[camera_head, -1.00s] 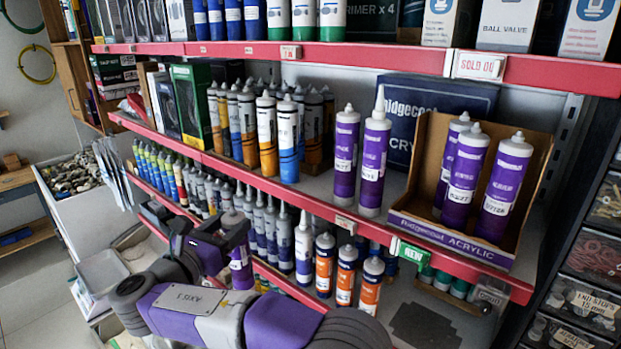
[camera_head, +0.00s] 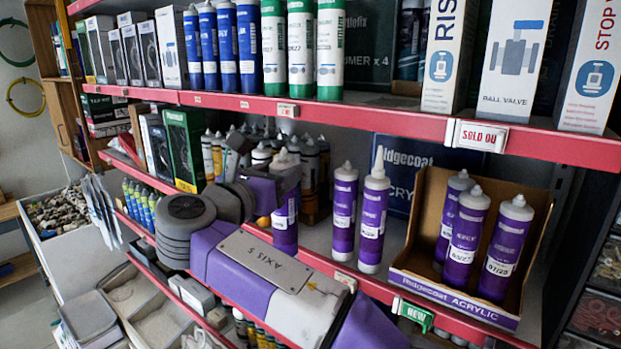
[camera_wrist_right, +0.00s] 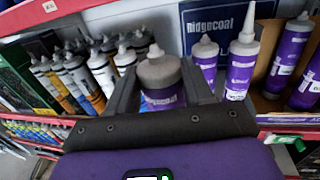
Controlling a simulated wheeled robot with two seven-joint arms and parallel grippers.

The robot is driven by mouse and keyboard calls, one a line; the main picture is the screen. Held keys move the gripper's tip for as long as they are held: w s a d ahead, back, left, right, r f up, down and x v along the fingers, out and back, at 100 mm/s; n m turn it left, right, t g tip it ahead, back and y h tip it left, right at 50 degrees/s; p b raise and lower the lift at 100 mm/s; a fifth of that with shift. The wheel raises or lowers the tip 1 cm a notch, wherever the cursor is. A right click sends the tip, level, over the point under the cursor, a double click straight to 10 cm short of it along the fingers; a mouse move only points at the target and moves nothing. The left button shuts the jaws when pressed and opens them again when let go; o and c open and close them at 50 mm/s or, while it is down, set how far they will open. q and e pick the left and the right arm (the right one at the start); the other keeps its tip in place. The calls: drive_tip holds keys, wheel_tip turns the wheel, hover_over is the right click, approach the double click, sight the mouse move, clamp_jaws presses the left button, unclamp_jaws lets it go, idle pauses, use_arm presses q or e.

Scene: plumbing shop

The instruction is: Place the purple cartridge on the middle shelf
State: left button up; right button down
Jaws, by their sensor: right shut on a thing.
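My right gripper (camera_wrist_right: 160,72) is shut on a purple cartridge (camera_head: 285,228). In the right wrist view the cartridge (camera_wrist_right: 163,98) stands roughly upright between the two dark fingers, its grey top towards the camera. In the head view the gripper and arm partly hide it. It is at the level of the middle shelf (camera_head: 365,283), by the red front edge; whether its base touches the shelf I cannot tell. Two purple cartridges, one short-tipped (camera_head: 343,212) and one long-nozzled (camera_head: 373,215), stand on that shelf to its right. My left gripper is not in view.
Grey, blue and yellow cartridges (camera_wrist_right: 80,75) stand left of and behind the held one. An open cardboard box (camera_head: 410,250) of purple cartridges is at the right. The upper shelf's red edge (camera_head: 380,118) runs overhead. My arm hides much of the lower shelf.

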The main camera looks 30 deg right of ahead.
sight(284, 211)
drive_tip(key=w+d+f+p, duration=0.1)
drive_tip(key=w+d+f, duration=0.2)
drive_tip(key=w+d, duration=0.4)
drive_tip(key=shift+d+f, duration=0.2)
drive_tip(key=shift+d, duration=1.75)
drive_tip(key=shift+f, duration=0.1)
drive_tip(key=shift+c, duration=2.2)
unclamp_jaws()
drive_tip(key=shift+w+f, duration=0.1)
drive_tip(key=b+v, duration=0.2)
drive_tip(key=v, duration=1)
drive_tip(key=shift+a, duration=0.1)
